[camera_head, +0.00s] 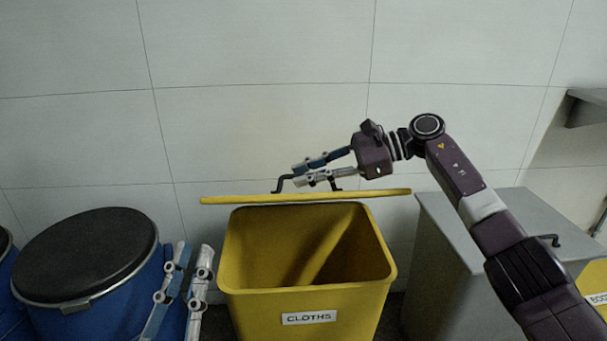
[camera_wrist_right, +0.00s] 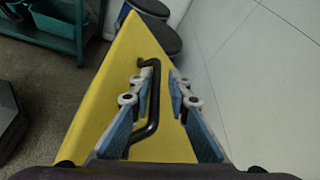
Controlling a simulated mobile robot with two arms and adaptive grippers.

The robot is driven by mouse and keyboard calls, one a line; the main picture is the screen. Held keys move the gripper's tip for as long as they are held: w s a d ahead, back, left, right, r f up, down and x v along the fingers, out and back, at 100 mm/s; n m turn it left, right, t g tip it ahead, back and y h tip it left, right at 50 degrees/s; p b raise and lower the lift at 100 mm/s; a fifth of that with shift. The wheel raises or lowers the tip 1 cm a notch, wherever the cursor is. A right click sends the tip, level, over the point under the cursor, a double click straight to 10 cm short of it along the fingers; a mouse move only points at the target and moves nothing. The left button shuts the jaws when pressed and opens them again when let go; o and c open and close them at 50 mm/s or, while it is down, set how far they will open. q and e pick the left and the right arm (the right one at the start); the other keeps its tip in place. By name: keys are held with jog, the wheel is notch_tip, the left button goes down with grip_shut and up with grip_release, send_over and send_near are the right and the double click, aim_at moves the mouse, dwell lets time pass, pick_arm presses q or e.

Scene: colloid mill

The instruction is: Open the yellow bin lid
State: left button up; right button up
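The yellow bin (camera_head: 311,296), labelled CLOTHS, stands in the middle of the head view, its mouth uncovered. Its yellow lid (camera_head: 230,200) shows almost edge-on along the rear rim, so it is raised. My right gripper (camera_head: 308,172) is behind the lid at its dark handle (camera_head: 282,183). In the right wrist view, the handle (camera_wrist_right: 154,100) runs between the fingers of my right gripper (camera_wrist_right: 160,82), with visible space beside it; the lid's outer face (camera_wrist_right: 112,85) is below. My left gripper (camera_head: 190,257) is empty, left of the bin, fingers apart and pointing up.
Blue drums with black lids (camera_head: 90,254) stand at left, close to my left gripper. A grey bin (camera_head: 440,265) stands at right beneath my right arm. A tiled wall (camera_head: 265,90) is behind. A grey shelf (camera_head: 588,107) juts out at upper right.

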jog(key=v, duration=1.1)
jog(key=shift+d, duration=0.25)
